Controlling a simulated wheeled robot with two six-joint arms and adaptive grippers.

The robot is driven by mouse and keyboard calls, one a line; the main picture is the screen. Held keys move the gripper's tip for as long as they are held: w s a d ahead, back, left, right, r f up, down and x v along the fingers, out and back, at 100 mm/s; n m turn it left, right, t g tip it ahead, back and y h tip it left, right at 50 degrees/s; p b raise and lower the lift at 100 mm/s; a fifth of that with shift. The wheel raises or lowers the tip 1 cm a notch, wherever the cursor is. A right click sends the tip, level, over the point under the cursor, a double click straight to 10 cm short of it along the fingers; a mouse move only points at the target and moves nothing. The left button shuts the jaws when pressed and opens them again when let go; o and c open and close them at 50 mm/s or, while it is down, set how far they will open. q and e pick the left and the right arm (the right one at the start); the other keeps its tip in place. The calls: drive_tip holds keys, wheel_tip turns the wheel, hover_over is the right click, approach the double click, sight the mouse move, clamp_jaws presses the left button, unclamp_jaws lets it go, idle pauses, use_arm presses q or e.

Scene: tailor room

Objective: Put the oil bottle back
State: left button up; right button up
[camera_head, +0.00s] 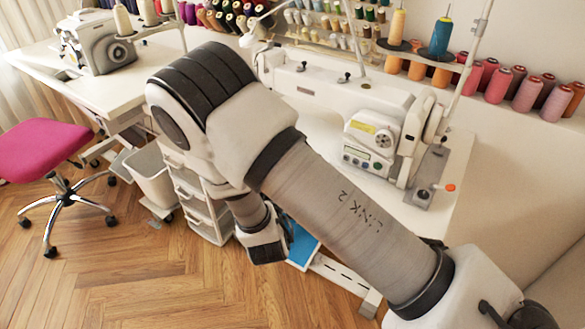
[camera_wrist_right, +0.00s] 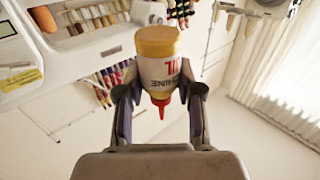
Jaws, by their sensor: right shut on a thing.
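The oil bottle (camera_wrist_right: 158,70) is in the right wrist view, with a yellow-orange body, a white label with "MACHINE OIL" lettering in part visible, and a red pointed nozzle. It looks upside down in that picture, nozzle toward the bottom. My right gripper (camera_wrist_right: 160,88) is shut on it, with a finger on each side. In the head view my right arm crosses the middle of the picture and bends down in front of the sewing table (camera_head: 440,205). The bottle cannot be made out there. My left gripper is not in view.
A white sewing machine (camera_head: 375,130) stands on the table, with thread spools behind. A second machine (camera_head: 100,42) is on the left table. A white bin (camera_head: 155,180), a drawer unit (camera_head: 205,210), a blue panel (camera_head: 303,245) and a pink chair (camera_head: 40,150) stand below. Wooden floor is free in front.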

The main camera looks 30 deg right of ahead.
drive_tip(key=w+d, duration=0.2)
drive_tip(key=d, duration=0.2)
drive_tip(key=w+d+f, duration=0.1)
drive_tip(key=w+d, duration=0.1)
drive_tip(key=d, duration=0.1)
drive_tip(key=w+d, duration=0.2)
drive_tip(key=d, duration=0.2)
drive_tip(key=shift+w+d+f, duration=0.1)
drive_tip(key=shift+d+f, duration=0.05)
drive_tip(key=shift+d, duration=0.15)
drive_tip(key=shift+w+d+f+b, duration=0.2)
drive_tip(key=shift+f+b, duration=0.1)
drive_tip(key=shift+b, duration=0.15)
wheel_tip(320, 180, down, 3)
drive_tip(key=b, duration=0.2)
drive_tip(key=shift+f+b, duration=0.15)
drive_tip(key=shift+b, duration=0.15)
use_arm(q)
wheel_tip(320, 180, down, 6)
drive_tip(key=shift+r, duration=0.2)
use_arm(e)
drive_tip(key=shift+s, duration=0.1)
drive_tip(key=o, duration=1.1)
